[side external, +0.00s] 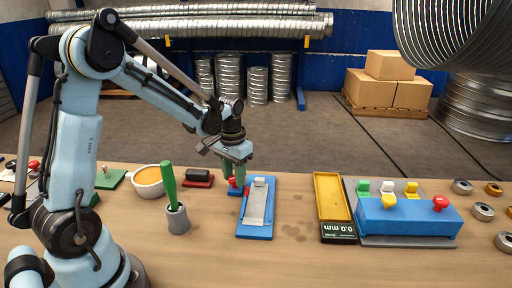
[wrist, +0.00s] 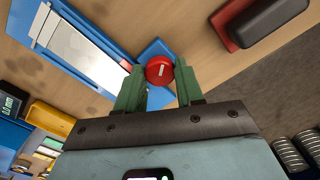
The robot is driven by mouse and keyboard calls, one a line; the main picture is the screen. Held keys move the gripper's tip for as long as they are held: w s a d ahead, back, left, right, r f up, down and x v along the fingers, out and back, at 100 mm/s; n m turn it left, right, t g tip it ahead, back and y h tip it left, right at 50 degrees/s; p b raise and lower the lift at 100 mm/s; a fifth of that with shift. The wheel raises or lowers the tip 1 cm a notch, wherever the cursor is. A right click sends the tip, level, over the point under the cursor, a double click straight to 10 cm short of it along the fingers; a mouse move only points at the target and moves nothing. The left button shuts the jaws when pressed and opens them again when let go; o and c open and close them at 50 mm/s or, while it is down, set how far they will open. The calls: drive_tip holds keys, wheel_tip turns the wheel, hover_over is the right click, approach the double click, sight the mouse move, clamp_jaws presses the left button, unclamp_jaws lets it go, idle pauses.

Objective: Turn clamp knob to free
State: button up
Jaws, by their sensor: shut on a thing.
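The red clamp knob (wrist: 159,71) with a pale line on its face sits at the blue clamp base (wrist: 158,50), beside the blue plate with a metal strip. In the side external view the knob (side external: 233,182) is a small red spot at the left of that blue plate (side external: 254,231). My gripper (wrist: 160,78) has its two green fingers on either side of the knob and is shut on it. In the side external view my gripper (side external: 234,172) points down at the knob, and its fingers partly hide it.
A green-handled tool in a grey cup (side external: 177,218) and an orange-filled bowl (side external: 147,181) stand to the left. A red and black block (side external: 198,178) is close behind. A yellow tray (side external: 331,196) and a blue block with colored knobs (side external: 408,216) are to the right. The front table is clear.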

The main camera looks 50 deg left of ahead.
sight(234, 178)
drive_tip(key=n, duration=0.5)
drive_tip(key=shift+n, duration=0.3)
drive_tip(key=n, duration=0.5)
drive_tip(key=shift+n, duration=0.4)
drive_tip(key=o, duration=1)
drive_tip(key=shift+o, duration=0.2)
wheel_tip(234, 178, up, 12)
drive_tip(key=shift+d+r, duration=0.1)
